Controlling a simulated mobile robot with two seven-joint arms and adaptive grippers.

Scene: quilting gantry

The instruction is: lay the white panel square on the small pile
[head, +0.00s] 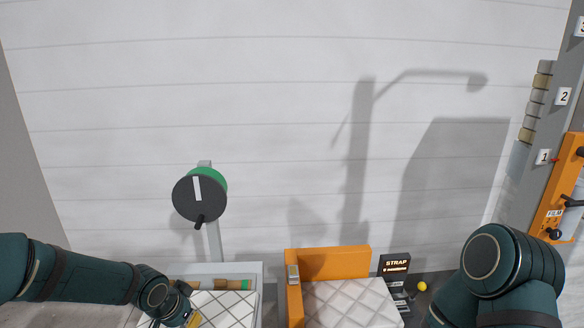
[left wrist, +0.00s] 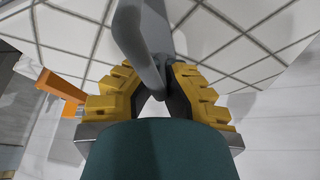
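A white panel with thin dark grid lines (head: 228,308) lies in a pale tray at the lower left of the head view. A gridded white surface, likely this panel, fills the upper left wrist view (left wrist: 225,50). My left gripper (head: 190,318) is over its left part, partly cut off. In the left wrist view its yellow fingers (left wrist: 160,92) close around a grey upright piece (left wrist: 143,35); whether this joins the panel I cannot tell. A small white quilted pile (head: 350,302) sits right, against an orange corner fence (head: 328,262). My right gripper is out of view.
The pale tray (head: 258,272) has brown and green rolls at its back. A dial on a post (head: 200,198) stands behind it. A black STRAP sign (head: 396,264) and yellow ball (head: 422,286) are right of the pile. An orange panel (head: 560,195) stands far right.

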